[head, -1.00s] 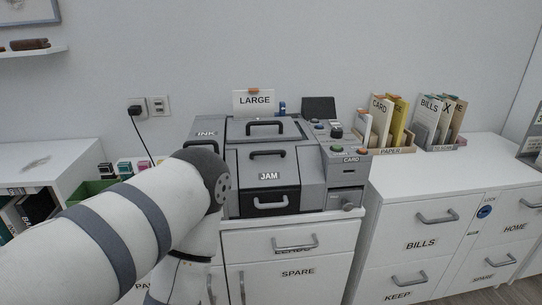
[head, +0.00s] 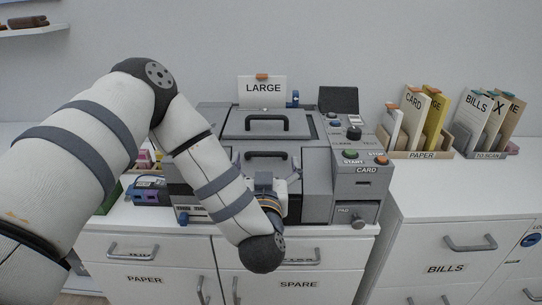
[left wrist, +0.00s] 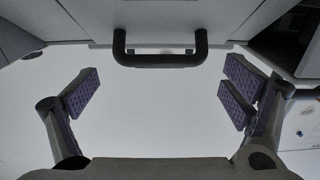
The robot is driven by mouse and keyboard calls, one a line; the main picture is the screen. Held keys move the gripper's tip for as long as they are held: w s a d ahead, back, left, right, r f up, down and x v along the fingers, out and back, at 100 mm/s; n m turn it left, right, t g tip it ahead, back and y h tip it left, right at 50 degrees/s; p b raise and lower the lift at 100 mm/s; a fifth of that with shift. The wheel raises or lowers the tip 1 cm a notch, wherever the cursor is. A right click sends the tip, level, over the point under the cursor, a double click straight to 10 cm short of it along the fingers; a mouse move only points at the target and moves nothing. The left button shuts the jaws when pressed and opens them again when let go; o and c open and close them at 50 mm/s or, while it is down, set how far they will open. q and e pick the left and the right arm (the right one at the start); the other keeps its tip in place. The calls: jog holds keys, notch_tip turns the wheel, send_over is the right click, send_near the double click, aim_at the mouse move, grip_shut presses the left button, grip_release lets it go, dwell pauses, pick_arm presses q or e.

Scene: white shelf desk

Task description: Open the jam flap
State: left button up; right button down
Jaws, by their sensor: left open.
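The grey printer's jam flap (head: 305,175) is a front panel with a black bar handle (head: 266,155). In the head view the flap looks closed, and my left forearm hides its JAM label. My left gripper (head: 270,190) is in front of the flap, below that handle; its fingers are partly hidden. In the left wrist view my left gripper (left wrist: 160,90) is wide open with nothing between its fingers. A black bar handle (left wrist: 160,59) there, which looks like the flap's, lies centred beyond the fingertips, apart from them. My right gripper is not in view.
Above the flap is a lid with another black handle (head: 253,123). A button panel (head: 362,159) stands to the right. The printer stands on a white cabinet (head: 318,274). Paper racks (head: 421,154) stand at the right, with clear cabinet top in front of them.

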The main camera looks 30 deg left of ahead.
aim_at(267, 156)
pick_arm(q)
jog(key=shift+x, duration=2.05)
